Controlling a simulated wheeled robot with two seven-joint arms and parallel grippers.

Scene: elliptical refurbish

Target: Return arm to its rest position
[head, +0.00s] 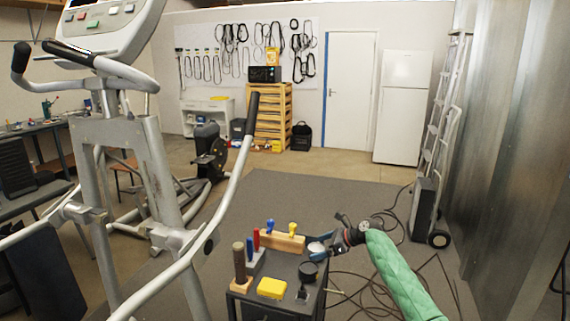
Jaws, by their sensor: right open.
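My right arm, in a green quilted sleeve, comes in from the lower right. Its gripper (319,247) is open at the right edge of the small dark cart (262,308), with its blue fingertips pointing left. A small silver-grey round item (316,248) shows between or just behind the fingertips; I cannot tell whether they touch it. My left arm and gripper are not in view.
The cart top holds a wooden block (283,242) with blue and yellow handles, a yellow block (271,288) and a black round-topped item (308,271). An elliptical trainer (150,170) stands left. Cables (370,290) lie on the floor right. A hand truck (428,200) stands beyond.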

